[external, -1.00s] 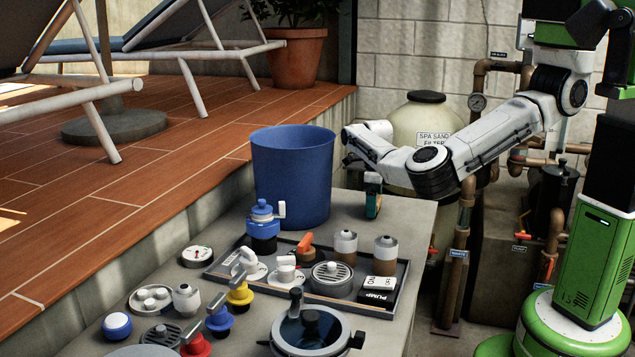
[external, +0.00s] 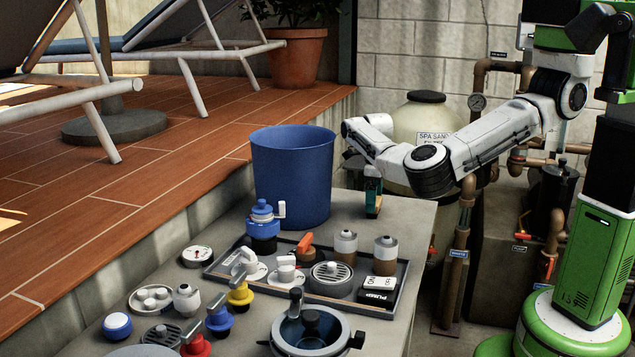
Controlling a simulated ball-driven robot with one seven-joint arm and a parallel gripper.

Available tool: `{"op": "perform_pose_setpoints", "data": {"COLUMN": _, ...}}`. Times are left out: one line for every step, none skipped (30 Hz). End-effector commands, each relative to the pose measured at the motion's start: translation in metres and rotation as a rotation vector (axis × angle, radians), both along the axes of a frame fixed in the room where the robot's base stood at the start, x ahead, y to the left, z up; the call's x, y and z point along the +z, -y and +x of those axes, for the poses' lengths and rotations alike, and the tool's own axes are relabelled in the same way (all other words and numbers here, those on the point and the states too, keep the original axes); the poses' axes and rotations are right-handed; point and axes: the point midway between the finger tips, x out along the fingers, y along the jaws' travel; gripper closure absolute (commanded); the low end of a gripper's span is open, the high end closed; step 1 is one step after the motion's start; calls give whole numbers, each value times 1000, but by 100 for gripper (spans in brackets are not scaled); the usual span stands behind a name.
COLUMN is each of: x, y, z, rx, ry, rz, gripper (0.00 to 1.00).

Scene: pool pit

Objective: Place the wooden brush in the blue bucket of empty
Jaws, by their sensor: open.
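The blue bucket (external: 292,180) stands upright at the back of the grey counter. I see nothing inside it, as its near wall hides the interior. My white arm reaches in from the right, and its wrist end is just right of the bucket's rim, above the counter. My gripper's fingers are not visible. A small teal and tan upright object (external: 373,193) stands on the counter right of the bucket, below my wrist. I cannot tell whether it is the wooden brush; no other thing is clearly a brush.
A shallow grey tray (external: 340,299) holds bottles, a drain cover and fittings in front of the bucket. Valves, caps and a round pot (external: 310,333) crowd the counter's front. The wooden deck (external: 130,190) rises at left.

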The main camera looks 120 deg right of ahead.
Motion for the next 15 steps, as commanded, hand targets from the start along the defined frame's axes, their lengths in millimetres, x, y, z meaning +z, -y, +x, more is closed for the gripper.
{"op": "perform_pose_setpoints", "data": {"x": 8, "y": 1, "z": -2, "rx": -3, "ry": 2, "rz": -3, "gripper": 0}}
{"op": "perform_pose_setpoints", "data": {"x": 14, "y": 1, "z": -3, "rx": -2, "ry": 3, "rz": -3, "gripper": 0}}
{"op": "perform_pose_setpoints", "data": {"x": 22, "y": 2, "z": -4, "rx": -2, "ry": 2, "rz": -4, "gripper": 0}}
{"op": "perform_pose_setpoints", "data": {"x": 28, "y": 1, "z": -5, "rx": -3, "ry": 2, "rz": -3, "gripper": 0}}
{"op": "perform_pose_setpoints", "data": {"x": 36, "y": 2, "z": -5, "rx": -2, "ry": 2, "rz": -3, "gripper": 0}}
{"op": "perform_pose_setpoints", "data": {"x": 44, "y": 1, "z": -5, "rx": -2, "ry": 4, "rz": -2, "gripper": 0}}
{"op": "perform_pose_setpoints", "data": {"x": 50, "y": 2, "z": -5, "rx": -2, "ry": 3, "rz": -3, "gripper": 0}}
{"op": "perform_pose_setpoints", "data": {"x": 55, "y": 1, "z": -5, "rx": -2, "ry": 2, "rz": -3, "gripper": 0}}
{"op": "perform_pose_setpoints", "data": {"x": 61, "y": 1, "z": -5, "rx": -1, "ry": 2, "rz": -1, "gripper": 0}}
{"op": "perform_pose_setpoints", "data": {"x": 65, "y": 1, "z": -5, "rx": 0, "ry": 2, "rz": -2, "gripper": 0}}
{"op": "perform_pose_setpoints", "data": {"x": 69, "y": 1, "z": -5, "rx": 0, "ry": 2, "rz": -2, "gripper": 0}}
{"op": "perform_pose_setpoints", "data": {"x": 74, "y": 1, "z": -5, "rx": 0, "ry": 1, "rz": 0, "gripper": 0}}
{"op": "perform_pose_setpoints", "data": {"x": 76, "y": 1, "z": -5, "rx": 0, "ry": 1, "rz": 0, "gripper": 0}}
{"op": "perform_pose_setpoints", "data": {"x": 79, "y": 1, "z": -5, "rx": 0, "ry": 1, "rz": -1, "gripper": 0}}
{"op": "perform_pose_setpoints", "data": {"x": 81, "y": 1, "z": -5, "rx": 0, "ry": 1, "rz": -1, "gripper": 0}}
